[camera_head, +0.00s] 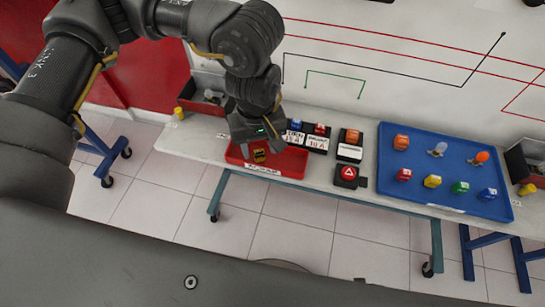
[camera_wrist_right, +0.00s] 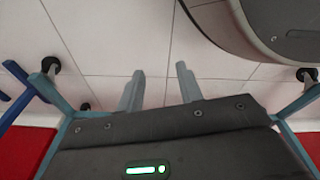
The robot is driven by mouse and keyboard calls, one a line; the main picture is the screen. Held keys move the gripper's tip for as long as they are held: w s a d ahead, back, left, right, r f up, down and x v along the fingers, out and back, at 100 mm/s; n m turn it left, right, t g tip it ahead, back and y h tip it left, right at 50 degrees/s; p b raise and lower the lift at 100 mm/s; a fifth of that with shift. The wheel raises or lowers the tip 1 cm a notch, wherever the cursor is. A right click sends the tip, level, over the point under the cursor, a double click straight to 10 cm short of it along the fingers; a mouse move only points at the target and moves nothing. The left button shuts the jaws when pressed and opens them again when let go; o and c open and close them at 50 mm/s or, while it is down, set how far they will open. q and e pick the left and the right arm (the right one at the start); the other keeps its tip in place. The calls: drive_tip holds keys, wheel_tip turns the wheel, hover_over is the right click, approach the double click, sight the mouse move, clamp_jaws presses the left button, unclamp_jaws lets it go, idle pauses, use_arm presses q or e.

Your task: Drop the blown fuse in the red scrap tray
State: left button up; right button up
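The red scrap tray (camera_head: 289,163) sits on the front left part of the bench, a white label on its front edge. A small dark and yellow piece, which looks like the blown fuse (camera_head: 259,155), shows at the tray's left part, just below my left gripper (camera_head: 256,146) in the head view. The gripper's dark body hangs over the tray and its fingers are hidden, so I cannot tell whether the piece is held or lies in the tray. My right gripper (camera_wrist_right: 158,88) is open and empty above the tiled floor in the right wrist view.
A blue tray (camera_head: 385,170) with several coloured fuses and bulbs lies to the right on the bench (camera_head: 225,140). Black fuse holders (camera_head: 349,146) and a red triangle button (camera_head: 348,173) stand between the trays. Bins stand at both ends.

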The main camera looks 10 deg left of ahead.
use_arm(q)
wheel_tip(320, 180, up, 11)
use_arm(e)
drive_tip(key=shift+s+d+f, duration=0.15)
drive_tip(key=shift+d+f, duration=0.05)
drive_tip(key=shift+f, duration=0.15)
idle(0.3)
use_arm(q)
drive_tip(key=shift+f, duration=0.1)
use_arm(e)
drive_tip(key=shift+s, duration=0.25)
